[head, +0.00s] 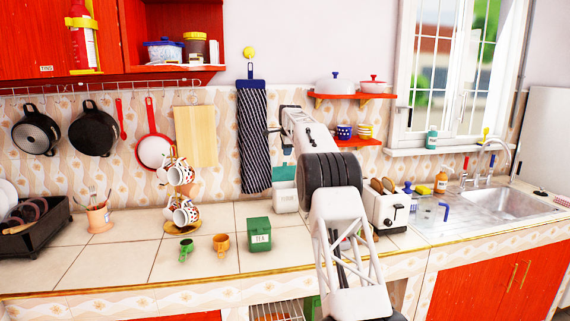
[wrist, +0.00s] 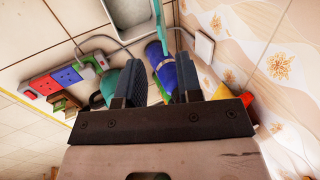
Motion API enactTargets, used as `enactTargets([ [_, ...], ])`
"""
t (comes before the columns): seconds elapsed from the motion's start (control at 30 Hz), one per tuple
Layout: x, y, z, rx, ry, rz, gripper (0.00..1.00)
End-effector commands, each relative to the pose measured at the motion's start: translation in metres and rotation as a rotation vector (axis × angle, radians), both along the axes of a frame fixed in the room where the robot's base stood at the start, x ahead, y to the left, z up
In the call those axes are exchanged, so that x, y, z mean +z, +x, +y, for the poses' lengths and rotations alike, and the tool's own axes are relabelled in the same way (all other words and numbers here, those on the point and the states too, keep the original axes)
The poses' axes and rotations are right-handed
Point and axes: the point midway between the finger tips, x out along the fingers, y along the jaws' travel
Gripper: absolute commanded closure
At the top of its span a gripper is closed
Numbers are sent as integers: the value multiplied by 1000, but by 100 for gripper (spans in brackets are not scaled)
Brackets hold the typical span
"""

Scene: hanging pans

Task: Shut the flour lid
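The flour canister (head: 285,199) appears to be the white box on the counter against the tiled wall, left of my arm. Its teal lid (head: 284,173) stands raised at the back; my arm hides part of the right side. In the wrist view a white-rimmed open box (wrist: 127,12) shows at the top edge, with a teal panel (wrist: 163,38) upright beside it, likely the same canister and lid. My gripper (wrist: 160,74) is open and empty, with a gap between its dark fingers. It is apart from the lid.
A green tea tin (head: 259,233) and two small cups stand left of the canister. A mug tree (head: 181,200) is further left. A toaster (head: 388,208) stands to the right. A striped towel (head: 254,135) hangs behind. A socket strip (wrist: 65,78) shows in the wrist view.

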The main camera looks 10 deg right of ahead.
Motion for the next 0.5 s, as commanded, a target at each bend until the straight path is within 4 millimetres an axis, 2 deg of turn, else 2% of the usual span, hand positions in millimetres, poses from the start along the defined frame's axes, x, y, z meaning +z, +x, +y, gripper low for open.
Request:
enactTargets([
  [0.5, -5, 2, 0, 0, 0, 1, 67],
])
